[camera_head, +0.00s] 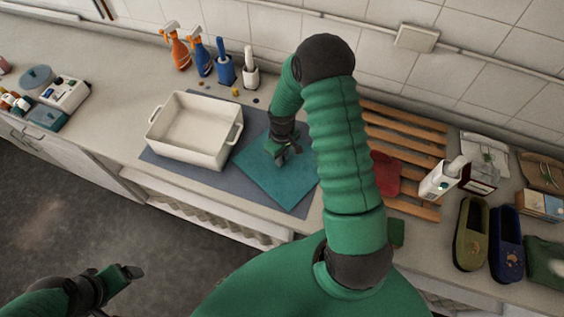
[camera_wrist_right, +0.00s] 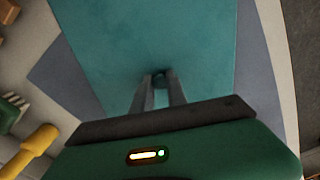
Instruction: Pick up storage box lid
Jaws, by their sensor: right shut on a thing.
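The storage box lid (camera_head: 262,178) is a flat teal panel on the grey-blue mat, right of the white storage box (camera_head: 190,133). My right gripper (camera_head: 288,152) is over the lid in the head view. In the right wrist view the lid (camera_wrist_right: 150,40) fills the middle, and my right gripper's fingers (camera_wrist_right: 160,88) close on a small dark knob on it. Whether the lid is lifted off the mat I cannot tell. My left gripper (camera_head: 128,277) is over the floor at lower left, away from the counter; its finger opening is unclear.
Spray bottles (camera_head: 202,56) and brush holders (camera_head: 226,68) stand along the wall. A wooden slatted rack (camera_head: 408,130), a carton (camera_head: 440,180) and slippers (camera_head: 471,232) lie to the right. Bare counter (camera_head: 115,85) shows left of the box.

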